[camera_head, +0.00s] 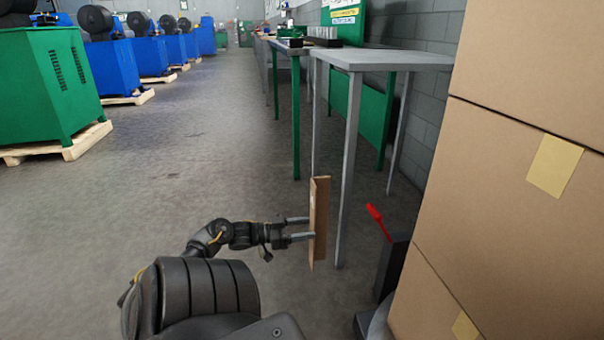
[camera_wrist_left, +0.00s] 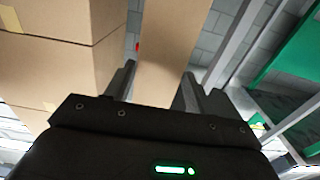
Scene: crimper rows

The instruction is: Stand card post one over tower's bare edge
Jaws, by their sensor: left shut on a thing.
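A brown card post (camera_head: 320,222) stands upright in the head view, held off the floor in my left gripper (camera_head: 302,230). The left gripper is shut on the post, which also fills the middle of the left wrist view (camera_wrist_left: 172,50) between the two fingers (camera_wrist_left: 155,90). The tower (camera_head: 520,190) of stacked brown boxes rises at the right, with yellowish labels on its face. It also shows at the left of the wrist view (camera_wrist_left: 45,65). The post is apart from the tower, to its left in the head view. My right gripper is not in view.
A grey table (camera_head: 385,60) stands behind the post, its near leg (camera_head: 347,170) close by. A red handle (camera_head: 378,220) on a dark unit (camera_head: 392,265) sits between table and tower. Green (camera_head: 40,90) and blue machines (camera_head: 110,65) stand on pallets at left. The middle floor is clear.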

